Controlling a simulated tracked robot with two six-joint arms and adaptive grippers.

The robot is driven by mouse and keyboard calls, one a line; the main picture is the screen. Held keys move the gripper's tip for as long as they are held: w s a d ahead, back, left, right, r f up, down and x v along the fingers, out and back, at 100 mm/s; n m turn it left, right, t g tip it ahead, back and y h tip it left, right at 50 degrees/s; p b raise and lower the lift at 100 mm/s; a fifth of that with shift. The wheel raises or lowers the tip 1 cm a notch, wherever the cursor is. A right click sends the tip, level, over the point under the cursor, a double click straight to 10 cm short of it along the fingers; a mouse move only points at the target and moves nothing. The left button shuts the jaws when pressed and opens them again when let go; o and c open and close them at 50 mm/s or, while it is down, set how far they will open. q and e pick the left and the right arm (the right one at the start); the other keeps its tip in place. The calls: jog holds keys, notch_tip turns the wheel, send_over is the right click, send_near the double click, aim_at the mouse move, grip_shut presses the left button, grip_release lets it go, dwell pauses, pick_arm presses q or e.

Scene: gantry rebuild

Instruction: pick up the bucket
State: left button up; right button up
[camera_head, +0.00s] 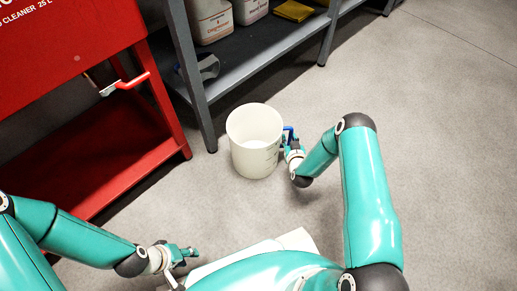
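A white, open-topped bucket (254,158) stands upright on the grey floor in the middle of the head view. Faint markings show on its right side. My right gripper (289,137) is close against the right side of the bucket, with a blue part next to its wall. I cannot tell if its fingers touch or hold the bucket. My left gripper (190,253) is low in the view, to the lower left of the bucket and well apart from it. Its fingers are too small to tell whether they are open.
A red cleaner cabinet (75,55) with a red lever handle (132,82) stands at the left. A dark metal shelf (262,48) behind the bucket holds white containers (212,20) and a yellow item (293,11). One shelf leg is close behind the bucket. The floor at the right is clear.

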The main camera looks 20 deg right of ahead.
jog(key=shift+w, duration=0.2)
grip_shut()
jog(key=shift+r, duration=0.1)
dwell(0.4)
